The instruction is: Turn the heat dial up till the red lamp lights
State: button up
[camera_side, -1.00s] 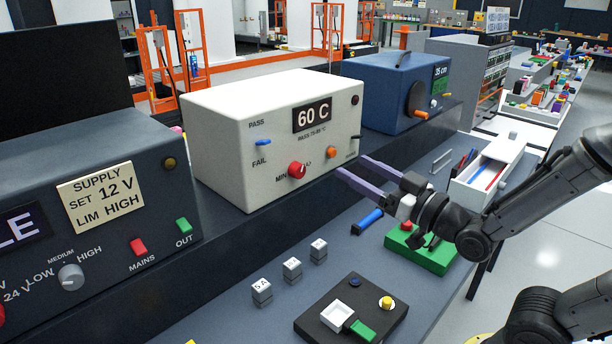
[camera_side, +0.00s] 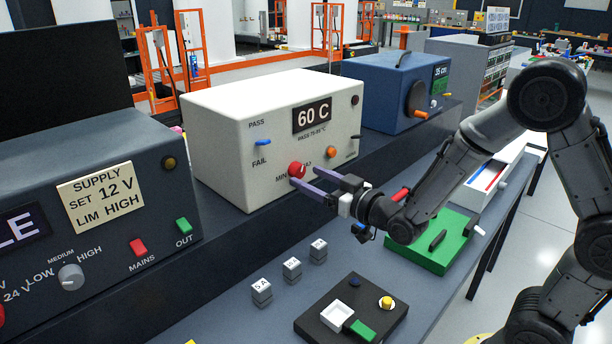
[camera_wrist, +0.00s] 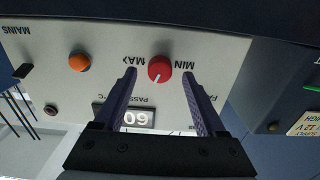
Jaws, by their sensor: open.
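The heat dial is a red knob (camera_side: 297,170) low on the front of the white box (camera_side: 235,120), with MIN on its left. In the wrist view the red dial (camera_wrist: 160,68) shows upside down, with a white pointer mark. The box's display (camera_side: 312,115) reads 60 C, with PASS 75-85 °C printed below. A dark round lamp (camera_side: 355,100) sits at the panel's upper right, unlit. My gripper (camera_side: 304,177) is open, its purple fingers reaching toward the dial. In the wrist view the fingers (camera_wrist: 160,72) stand either side of the dial; whether they touch it I cannot tell.
An orange knob (camera_side: 331,152) sits right of the dial, and a blue lever (camera_side: 263,142) left of it. A grey supply unit (camera_side: 100,190) stands at left, a blue box (camera_side: 390,90) behind right. Small cubes (camera_side: 291,268) and a black switch block (camera_side: 352,315) lie in front.

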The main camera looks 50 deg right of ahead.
jog(key=shift+w, duration=1.05)
grip_shut()
